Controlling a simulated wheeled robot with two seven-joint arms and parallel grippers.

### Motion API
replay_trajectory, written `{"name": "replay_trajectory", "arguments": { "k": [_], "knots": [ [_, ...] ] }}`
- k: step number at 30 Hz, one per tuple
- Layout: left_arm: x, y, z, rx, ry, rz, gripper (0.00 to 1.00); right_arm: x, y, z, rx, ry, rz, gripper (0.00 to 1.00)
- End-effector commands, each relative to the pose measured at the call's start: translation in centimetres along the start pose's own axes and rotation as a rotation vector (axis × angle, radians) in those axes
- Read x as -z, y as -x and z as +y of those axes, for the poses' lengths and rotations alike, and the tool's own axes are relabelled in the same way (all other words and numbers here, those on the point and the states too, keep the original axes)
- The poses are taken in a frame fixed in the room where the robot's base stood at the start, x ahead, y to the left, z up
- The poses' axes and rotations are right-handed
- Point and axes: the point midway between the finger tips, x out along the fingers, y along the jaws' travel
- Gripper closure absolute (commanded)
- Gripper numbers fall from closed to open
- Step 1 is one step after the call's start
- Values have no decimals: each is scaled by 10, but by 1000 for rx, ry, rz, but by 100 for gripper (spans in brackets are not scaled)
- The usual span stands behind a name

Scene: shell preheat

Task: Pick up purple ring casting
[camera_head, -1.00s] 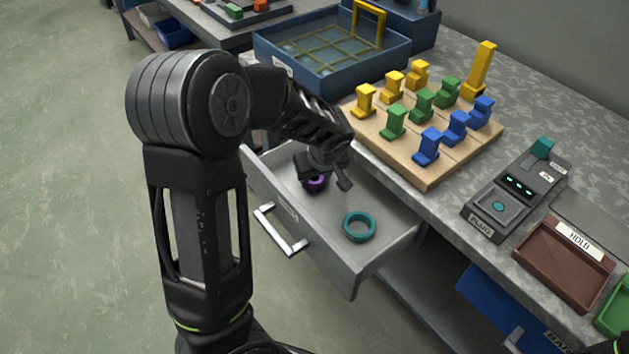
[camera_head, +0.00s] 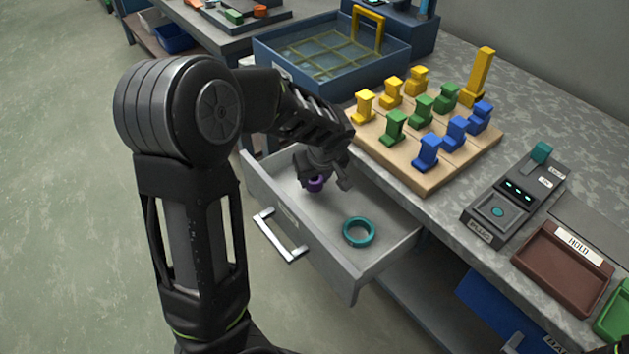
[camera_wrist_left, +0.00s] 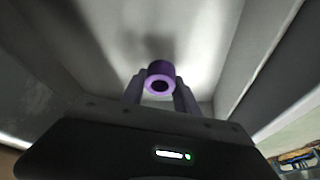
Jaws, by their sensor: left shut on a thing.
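The purple ring casting (camera_head: 316,184) is at my left gripper (camera_head: 325,180), inside the open drawer (camera_head: 283,166). In the left wrist view the purple ring casting (camera_wrist_left: 160,78) sits between the two fingers of my left gripper (camera_wrist_left: 160,97), which is shut on it. The gripper hides part of the ring in the head view. Whether the ring touches the drawer floor is hard to tell. A teal ring (camera_head: 359,232) lies on the drawer floor to the right, apart from the gripper. My right gripper is not in view.
A wooden board (camera_head: 432,183) with yellow, green and blue castings stands on the bench above the drawer. A blue tray (camera_head: 268,55) with a yellow grid is behind it.

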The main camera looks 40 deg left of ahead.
Motion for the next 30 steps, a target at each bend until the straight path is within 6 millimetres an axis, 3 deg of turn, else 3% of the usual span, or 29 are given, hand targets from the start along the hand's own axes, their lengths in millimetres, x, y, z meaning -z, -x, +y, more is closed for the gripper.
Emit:
{"name": "replay_trajectory", "arguments": {
  "k": [18,24,30],
  "knots": [
    [52,124,1,-4,3,2,100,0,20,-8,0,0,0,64],
    [60,146,0,-2,1,0,100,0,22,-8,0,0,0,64],
    [62,150,0,-1,1,-1,100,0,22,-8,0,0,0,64]
  ]
}}
